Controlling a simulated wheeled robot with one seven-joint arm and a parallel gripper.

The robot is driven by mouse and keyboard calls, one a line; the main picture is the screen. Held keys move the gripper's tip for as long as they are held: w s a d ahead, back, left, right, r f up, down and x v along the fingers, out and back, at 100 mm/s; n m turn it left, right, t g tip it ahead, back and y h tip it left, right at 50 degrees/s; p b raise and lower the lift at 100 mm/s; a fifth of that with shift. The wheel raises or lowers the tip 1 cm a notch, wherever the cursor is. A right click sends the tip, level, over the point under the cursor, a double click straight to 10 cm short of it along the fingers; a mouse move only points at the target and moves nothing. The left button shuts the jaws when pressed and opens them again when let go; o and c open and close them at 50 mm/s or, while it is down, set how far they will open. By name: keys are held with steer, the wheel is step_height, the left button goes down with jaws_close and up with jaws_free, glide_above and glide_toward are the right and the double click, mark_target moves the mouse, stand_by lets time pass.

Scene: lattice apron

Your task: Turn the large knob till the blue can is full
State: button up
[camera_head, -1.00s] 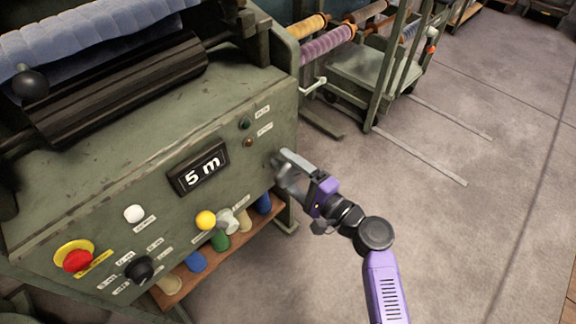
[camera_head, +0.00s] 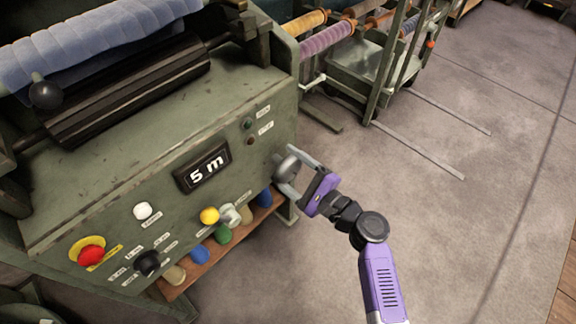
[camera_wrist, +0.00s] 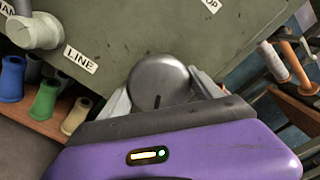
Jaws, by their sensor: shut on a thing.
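A large round grey metal knob (camera_wrist: 160,76) with a dark index mark sits on the right part of the green machine's front panel. In the head view the knob (camera_head: 287,167) is partly covered by my fingers. My gripper (camera_wrist: 162,95) has one finger on each side of the knob and is shut on it. The panel display (camera_head: 202,167) reads "5 m". I see no can that is clearly the blue one. Blue cone-shaped pieces (camera_head: 200,254) stand on the wooden shelf below the panel.
A yellow knob (camera_head: 209,216), a pale valve-like knob (camera_head: 230,214), a white button (camera_head: 142,211), a black knob (camera_head: 147,263) and a red button (camera_head: 91,255) share the panel. A wheeled rack with spools (camera_head: 327,40) stands behind. The floor at right is clear.

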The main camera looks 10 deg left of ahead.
steer(key=shift+f, duration=0.1)
steer(key=o, duration=1.4)
steer(key=p+v, duration=0.1)
steer(key=v, duration=0.6)
steer(key=shift+s+d, duration=0.25)
steer(key=shift+d, duration=0.1)
